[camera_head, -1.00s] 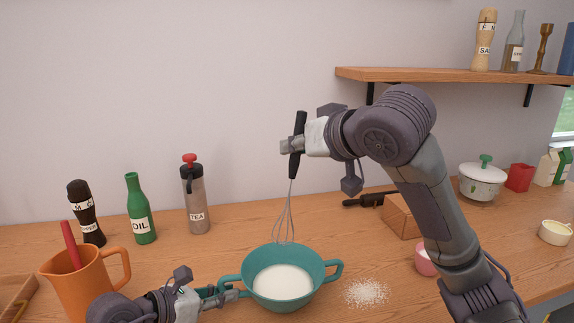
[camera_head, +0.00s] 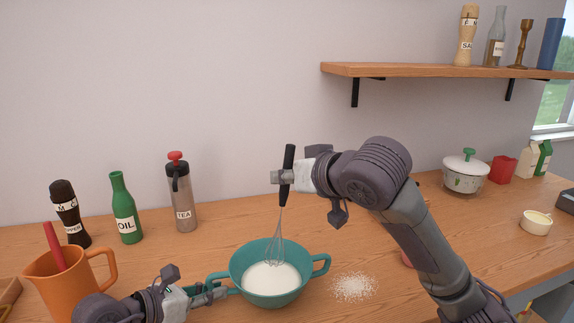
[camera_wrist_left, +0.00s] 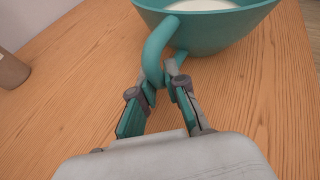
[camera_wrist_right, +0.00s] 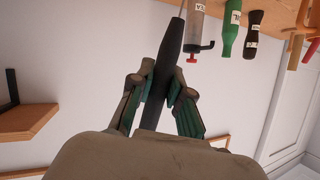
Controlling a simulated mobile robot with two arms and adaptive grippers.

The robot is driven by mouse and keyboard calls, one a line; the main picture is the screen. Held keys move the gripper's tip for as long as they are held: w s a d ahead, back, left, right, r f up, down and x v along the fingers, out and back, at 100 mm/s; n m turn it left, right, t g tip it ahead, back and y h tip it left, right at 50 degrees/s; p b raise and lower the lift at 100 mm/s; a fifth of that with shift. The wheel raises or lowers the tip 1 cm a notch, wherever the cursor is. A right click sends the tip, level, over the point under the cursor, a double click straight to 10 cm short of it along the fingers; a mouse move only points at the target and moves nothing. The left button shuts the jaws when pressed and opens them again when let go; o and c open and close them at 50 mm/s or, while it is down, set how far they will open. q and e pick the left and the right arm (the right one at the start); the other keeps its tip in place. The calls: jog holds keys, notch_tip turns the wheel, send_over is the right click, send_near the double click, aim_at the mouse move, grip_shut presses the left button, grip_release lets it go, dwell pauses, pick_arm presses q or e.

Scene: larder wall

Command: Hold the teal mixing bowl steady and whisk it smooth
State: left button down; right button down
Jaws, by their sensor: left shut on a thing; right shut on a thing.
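The teal mixing bowl (camera_head: 247,283) stands on the wooden counter with white contents inside. My left gripper (camera_head: 212,293) is shut on the bowl's left handle; the left wrist view shows the handle (camera_wrist_left: 155,52) between the fingers. My right gripper (camera_head: 286,177) is shut on the whisk's black handle (camera_head: 289,157), also seen in the right wrist view (camera_wrist_right: 170,60). The whisk (camera_head: 275,240) hangs nearly upright, its wire loops down inside the bowl. Whether the wire tips touch the bowl's bottom cannot be told.
White powder (camera_head: 353,287) is spilled right of the bowl. An orange jug (camera_head: 65,290), a pepper mill (camera_head: 67,212), an oil bottle (camera_head: 124,210) and a tea flask (camera_head: 182,195) stand at left. A white pot (camera_head: 464,178) and a small cup (camera_head: 536,222) are at right. A shelf (camera_head: 430,70) hangs above.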

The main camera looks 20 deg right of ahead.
aim_at(283, 207)
jog(key=shift+s+a+f, duration=0.1)
jog(key=shift+a+f, duration=0.1)
jog(key=shift+f, duration=0.75)
jog(key=shift+s+a+f, duration=0.1)
jog(key=shift+a+f, duration=0.05)
jog(key=shift+f, duration=0.8)
jog(key=shift+s+a+f, duration=0.1)
jog(key=shift+a+f, duration=0.1)
jog(key=shift+f, duration=0.75)
jog(key=shift+s, duration=0.15)
